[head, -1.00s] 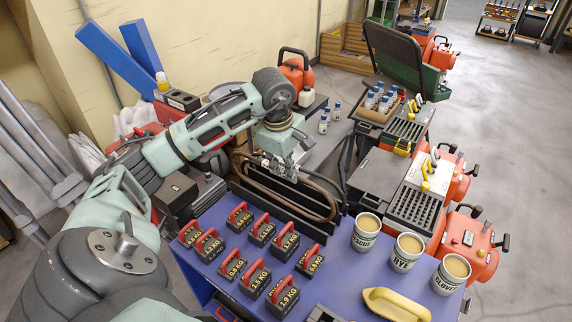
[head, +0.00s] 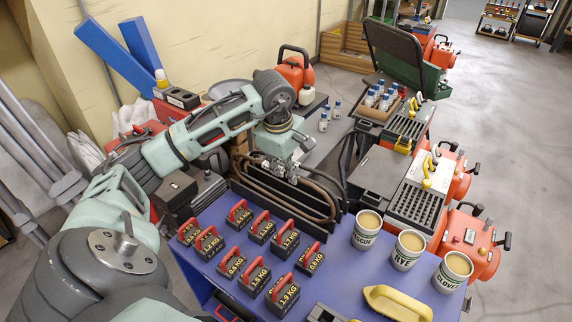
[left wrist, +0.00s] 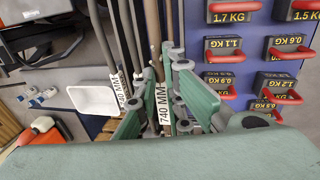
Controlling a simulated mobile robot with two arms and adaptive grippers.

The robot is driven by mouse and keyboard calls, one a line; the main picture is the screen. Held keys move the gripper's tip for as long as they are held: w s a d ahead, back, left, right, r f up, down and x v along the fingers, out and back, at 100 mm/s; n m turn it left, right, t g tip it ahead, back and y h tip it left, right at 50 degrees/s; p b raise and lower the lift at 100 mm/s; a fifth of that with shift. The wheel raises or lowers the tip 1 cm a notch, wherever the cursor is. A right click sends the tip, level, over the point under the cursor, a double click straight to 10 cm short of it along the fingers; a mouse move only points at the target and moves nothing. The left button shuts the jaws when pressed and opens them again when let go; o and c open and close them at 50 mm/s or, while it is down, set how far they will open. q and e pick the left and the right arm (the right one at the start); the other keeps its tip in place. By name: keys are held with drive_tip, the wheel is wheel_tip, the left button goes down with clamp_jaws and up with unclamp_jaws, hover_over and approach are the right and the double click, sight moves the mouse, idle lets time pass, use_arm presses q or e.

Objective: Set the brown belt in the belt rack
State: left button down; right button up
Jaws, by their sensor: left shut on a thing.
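The brown belt (head: 290,204) is a long flattened loop with its long side running along the belt rack. I cannot tell whether the belt rests on the rack's floor. In the left wrist view, the fingers (left wrist: 152,108) close around a brown strap, and 740 MM tags show there. My right gripper is not in view.
Several black weights with red handles (head: 260,275) stand on the blue table (head: 215,262) in front of the rack. Grey-and-red machines (head: 415,195) stand beyond.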

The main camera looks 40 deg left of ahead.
use_arm(q)
drive_tip(key=shift+f, duration=0.3)
drive_tip(key=shift+f+b, duration=0.9)
drive_tip(key=shift+f, duration=0.2)
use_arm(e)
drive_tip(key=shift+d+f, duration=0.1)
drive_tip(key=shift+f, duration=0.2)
use_arm(q)
drive_tip(key=c, duration=1.8)
unclamp_jaws()
drive_tip(key=shift+o, duration=0.2)
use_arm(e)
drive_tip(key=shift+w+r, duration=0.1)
use_arm(q)
drive_tip(key=shift+r, duration=0.2)
wheel_tip(320, 180, up, 12)
drive_tip(key=s, duration=0.2)
drive_tip(key=shift+s+d+f, duration=0.15)
drive_tip(key=shift+f, duration=0.1)
